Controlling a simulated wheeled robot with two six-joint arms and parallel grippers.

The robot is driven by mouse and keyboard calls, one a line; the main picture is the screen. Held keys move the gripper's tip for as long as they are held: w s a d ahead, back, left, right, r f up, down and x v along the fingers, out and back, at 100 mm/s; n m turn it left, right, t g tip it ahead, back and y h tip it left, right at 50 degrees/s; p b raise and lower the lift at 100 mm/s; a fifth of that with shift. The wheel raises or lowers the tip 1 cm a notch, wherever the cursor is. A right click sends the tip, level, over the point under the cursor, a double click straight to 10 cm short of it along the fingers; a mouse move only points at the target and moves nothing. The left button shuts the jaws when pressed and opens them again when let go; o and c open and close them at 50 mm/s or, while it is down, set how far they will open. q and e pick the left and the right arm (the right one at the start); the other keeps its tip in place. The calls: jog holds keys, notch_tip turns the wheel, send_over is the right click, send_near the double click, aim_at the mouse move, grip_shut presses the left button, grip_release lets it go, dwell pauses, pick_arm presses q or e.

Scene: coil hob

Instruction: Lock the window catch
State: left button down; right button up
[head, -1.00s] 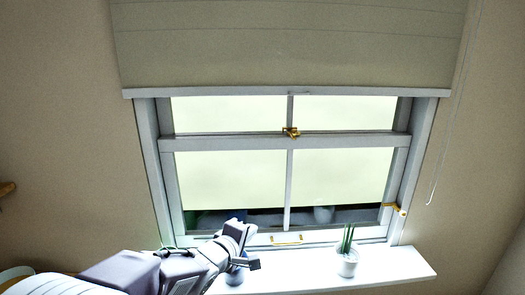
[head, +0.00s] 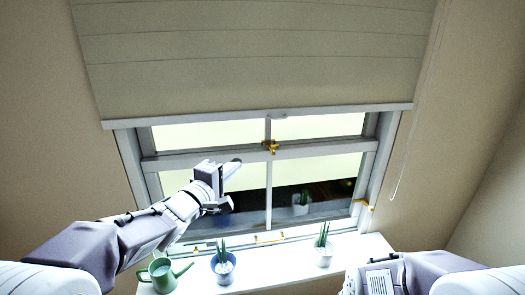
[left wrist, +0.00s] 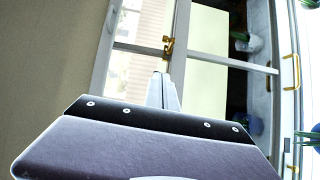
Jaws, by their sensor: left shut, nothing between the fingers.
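The brass window catch (head: 270,146) sits on the meeting rail (head: 200,160) of the sash window, at the middle. It also shows in the left wrist view (left wrist: 169,45), just beyond the gripper's tip. My left gripper (head: 234,166) is raised in front of the window, to the left of the catch and slightly below it in the head view. It is shut and empty, apart from the catch. In the left wrist view my left gripper (left wrist: 161,78) points toward the catch. My right arm shows at the lower right, but its gripper cannot be made out.
A blind (head: 250,60) hangs above, with a cord (head: 401,165) at right. On the sill (head: 275,266) stand a green watering can (head: 162,274), a blue-potted plant (head: 223,265) and a white-potted plant (head: 323,252). A brass handle (head: 269,238) is on the lower sash.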

pick_arm(q)
jog(key=p, duration=0.3)
send_near(274, 147)
jog(key=w+a, duration=0.3)
jog(key=w, duration=0.2)
jog(key=d, duration=0.1)
jog(key=w+d+p, duration=0.1)
jog(key=d, duration=0.2)
jog(key=shift+w+d+f+p, duration=0.15)
jog(key=shift+w+f+p, duration=0.1)
jog(key=shift+p, duration=0.1)
jog(key=shift+w, duration=0.1)
